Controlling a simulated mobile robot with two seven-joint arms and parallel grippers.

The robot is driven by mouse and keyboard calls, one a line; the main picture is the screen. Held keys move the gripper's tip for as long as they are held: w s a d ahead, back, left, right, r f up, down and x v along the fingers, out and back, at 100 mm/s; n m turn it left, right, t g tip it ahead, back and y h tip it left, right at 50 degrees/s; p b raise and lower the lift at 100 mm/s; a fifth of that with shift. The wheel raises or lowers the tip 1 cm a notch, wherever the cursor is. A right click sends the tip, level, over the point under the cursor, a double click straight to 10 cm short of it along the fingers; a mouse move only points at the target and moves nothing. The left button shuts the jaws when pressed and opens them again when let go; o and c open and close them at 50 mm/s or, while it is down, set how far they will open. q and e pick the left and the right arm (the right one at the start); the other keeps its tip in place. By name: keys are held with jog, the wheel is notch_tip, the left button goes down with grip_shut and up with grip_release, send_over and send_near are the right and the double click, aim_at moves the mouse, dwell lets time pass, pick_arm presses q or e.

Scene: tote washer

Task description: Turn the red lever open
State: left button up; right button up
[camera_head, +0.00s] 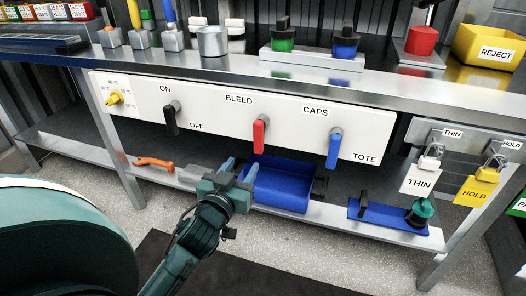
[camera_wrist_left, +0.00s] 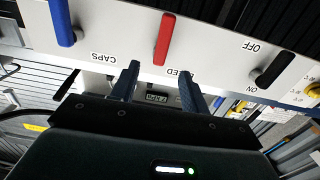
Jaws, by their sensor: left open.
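The red lever (camera_head: 260,136) hangs down from its pivot on the white panel (camera_head: 214,110), under the word BLEED. In the left wrist view, the red lever (camera_wrist_left: 165,39) stands beyond my left gripper (camera_wrist_left: 158,84), roughly in line with the gap between its fingers. My left gripper (camera_head: 239,168) is open and empty, in front of the panel and just below and left of the lever in the head view. The fingers look apart from the lever. My right gripper is in neither view.
A black lever (camera_head: 171,119) marked ON and OFF hangs left of the red one, a blue lever (camera_head: 333,149) marked CAPS and TOTE right. A blue bin (camera_head: 279,190) sits on the lower shelf behind my gripper. The steel counter (camera_head: 237,70) overhangs the panel.

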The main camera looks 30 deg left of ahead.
aim_at(257, 139)
pick_arm(q)
jog(key=x, duration=0.4)
jog(key=b+x, duration=0.1)
jog(key=x, duration=0.4)
jog(key=b+x, duration=0.1)
jog(key=x, duration=0.4)
jog(key=shift+s+a, duration=0.1)
jog(key=shift+a, duration=0.2)
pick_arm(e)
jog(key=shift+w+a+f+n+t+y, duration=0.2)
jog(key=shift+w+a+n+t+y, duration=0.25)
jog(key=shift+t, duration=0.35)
pick_arm(q)
jog(key=shift+c, duration=0.3)
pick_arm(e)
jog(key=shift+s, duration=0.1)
pick_arm(q)
grip_shut()
